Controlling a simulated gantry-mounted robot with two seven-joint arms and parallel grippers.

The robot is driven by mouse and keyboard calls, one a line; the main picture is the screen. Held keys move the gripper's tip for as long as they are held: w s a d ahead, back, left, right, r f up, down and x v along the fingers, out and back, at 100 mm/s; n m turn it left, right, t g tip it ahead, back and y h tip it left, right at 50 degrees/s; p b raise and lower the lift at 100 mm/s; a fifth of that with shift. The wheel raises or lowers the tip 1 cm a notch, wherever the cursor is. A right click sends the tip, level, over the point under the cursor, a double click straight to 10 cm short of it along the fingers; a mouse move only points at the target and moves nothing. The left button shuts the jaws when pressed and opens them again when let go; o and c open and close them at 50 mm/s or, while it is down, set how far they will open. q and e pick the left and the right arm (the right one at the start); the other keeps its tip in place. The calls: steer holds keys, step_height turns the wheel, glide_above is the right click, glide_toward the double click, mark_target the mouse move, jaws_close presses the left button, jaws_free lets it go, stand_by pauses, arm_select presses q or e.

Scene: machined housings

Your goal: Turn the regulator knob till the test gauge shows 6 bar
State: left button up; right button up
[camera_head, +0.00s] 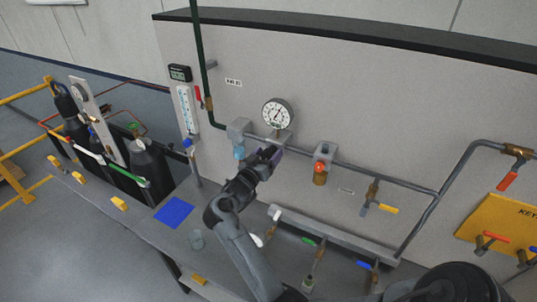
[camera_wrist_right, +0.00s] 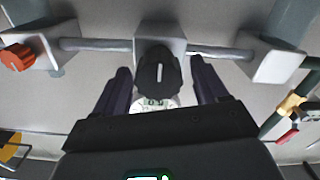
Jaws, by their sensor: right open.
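The round white test gauge (camera_head: 278,113) stands on the pipe line at the wall panel; its needle is too small to read. Below it is a grey regulator block (camera_head: 281,137), its front partly hidden by my right gripper (camera_head: 268,157). In the right wrist view a black regulator knob (camera_wrist_right: 158,72) with a white line is on the block (camera_wrist_right: 160,32). My right gripper (camera_wrist_right: 161,76) is open with its dark fingers on either side of the knob, with visible gaps on both sides. The gauge face (camera_wrist_right: 150,104) shows partly below the knob. My left gripper is not seen.
A blue-bowled unit (camera_head: 239,145) is left of the gauge and a red-knobbed unit (camera_head: 322,165) right of it, joined by pipe. A yellow-handled valve (camera_head: 378,207) hangs farther right.

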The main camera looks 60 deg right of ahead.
steer(key=a+b, duration=0.2)
steer(key=a, duration=0.7)
steer(key=shift+s+a, duration=0.35)
steer(key=shift+a, duration=0.05)
